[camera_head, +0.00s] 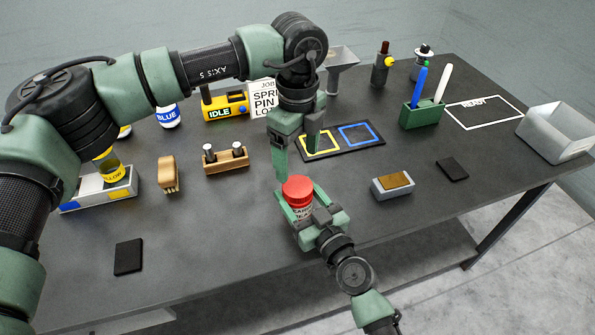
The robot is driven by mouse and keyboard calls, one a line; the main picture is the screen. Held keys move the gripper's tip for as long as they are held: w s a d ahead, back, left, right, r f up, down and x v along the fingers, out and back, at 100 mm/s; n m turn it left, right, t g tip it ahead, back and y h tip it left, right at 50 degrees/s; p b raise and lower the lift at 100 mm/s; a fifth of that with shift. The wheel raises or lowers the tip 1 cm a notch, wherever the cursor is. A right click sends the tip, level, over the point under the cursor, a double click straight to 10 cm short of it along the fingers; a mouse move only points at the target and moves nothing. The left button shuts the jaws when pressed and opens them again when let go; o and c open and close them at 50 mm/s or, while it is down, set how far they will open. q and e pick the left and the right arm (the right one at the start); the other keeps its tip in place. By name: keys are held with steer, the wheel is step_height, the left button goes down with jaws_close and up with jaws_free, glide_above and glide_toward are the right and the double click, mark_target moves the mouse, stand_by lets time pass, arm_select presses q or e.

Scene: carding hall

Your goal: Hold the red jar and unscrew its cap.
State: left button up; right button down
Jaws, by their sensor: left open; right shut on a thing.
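The red jar (303,209) stands upright near the front edge of the table, with its red cap (298,187) on top and a white label on its side. My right gripper (301,205) is shut around the jar's body from the front. My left gripper (297,160) is open, pointing down, with its fingers above and behind the cap. Whether a fingertip touches the cap cannot be told. Part of the jar's body is hidden by the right gripper's fingers.
A board with yellow and blue squares (372,148) lies behind the jar. A wooden block with two pegs (226,158) and a brush (169,175) are to the left. A grey box with a tan top (392,186), a green pen holder (421,115) and a grey bin (560,130) are right.

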mark_target(297, 186)
arm_select(q)
steer(key=m, duration=1.4)
steer(key=shift+m, duration=0.3)
steer(key=m, duration=1)
steer(key=shift+m, duration=0.3)
steer(key=m, duration=1.6)
steer(key=shift+m, duration=0.3)
steer(key=m, duration=0.8)
steer(key=shift+m, duration=0.3)
steer(key=m, duration=0.5)
steer(key=shift+m, duration=0.4)
steer(key=shift+f, duration=0.3)
step_height(297, 186, down, 7)
steer(key=shift+f, duration=0.2)
